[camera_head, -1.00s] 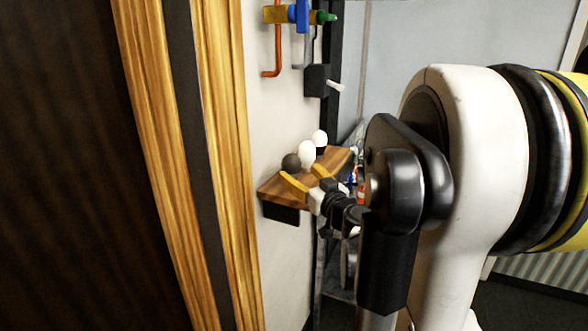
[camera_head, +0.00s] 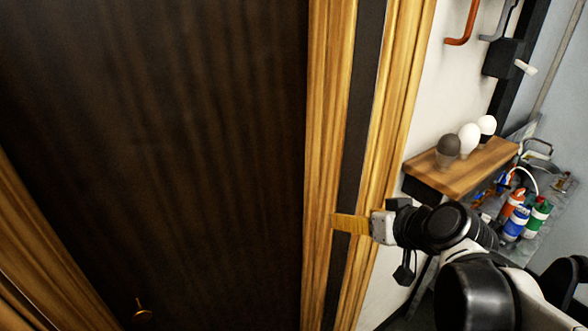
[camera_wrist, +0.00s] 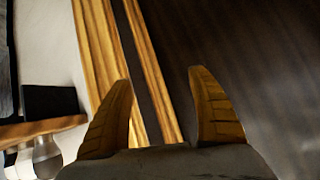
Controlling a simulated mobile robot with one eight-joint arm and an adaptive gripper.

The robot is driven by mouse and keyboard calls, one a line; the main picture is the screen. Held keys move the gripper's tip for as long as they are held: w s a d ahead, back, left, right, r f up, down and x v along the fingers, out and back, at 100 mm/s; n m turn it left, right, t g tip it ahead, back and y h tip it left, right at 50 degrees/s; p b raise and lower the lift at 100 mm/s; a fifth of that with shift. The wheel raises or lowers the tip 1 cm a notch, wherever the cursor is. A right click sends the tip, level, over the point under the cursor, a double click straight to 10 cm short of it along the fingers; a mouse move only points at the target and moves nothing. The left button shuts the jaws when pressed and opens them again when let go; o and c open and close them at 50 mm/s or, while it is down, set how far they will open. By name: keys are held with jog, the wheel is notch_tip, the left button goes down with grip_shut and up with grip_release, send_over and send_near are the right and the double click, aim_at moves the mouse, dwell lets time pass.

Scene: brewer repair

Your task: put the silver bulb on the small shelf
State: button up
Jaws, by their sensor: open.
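The small wooden shelf (camera_head: 440,178) is on the pale wall at the right in the head view; its edge also shows at the left of the wrist view (camera_wrist: 40,130). A dark grey bulb (camera_head: 447,148), which looks the likeliest to be the silver one, stands upright on its left end. Two white-topped bulbs, one in the middle (camera_head: 469,138) and one farther back (camera_head: 487,126), stand beside it in a row. My gripper (camera_head: 342,222) is open and empty, left of and below the shelf, in front of the wooden door trim. Its spread fingers show in the wrist view (camera_wrist: 160,80).
A large dark door panel (camera_head: 160,130) fills the left, with wooden trim (camera_head: 327,120) beside it. Several coloured bottles, one of them green (camera_head: 537,218), stand on a surface below and right of the shelf. An orange hook (camera_head: 467,25) hangs above.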

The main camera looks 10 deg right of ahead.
jog(key=s+a+f+g+h, duration=0.2)
jog(key=s+a+g, duration=0.1)
jog(key=s, duration=0.6)
jog(key=shift+s+a+f+g, duration=0.2)
jog(key=shift+a+f+g, duration=0.15)
jog(key=shift+a, duration=0.55)
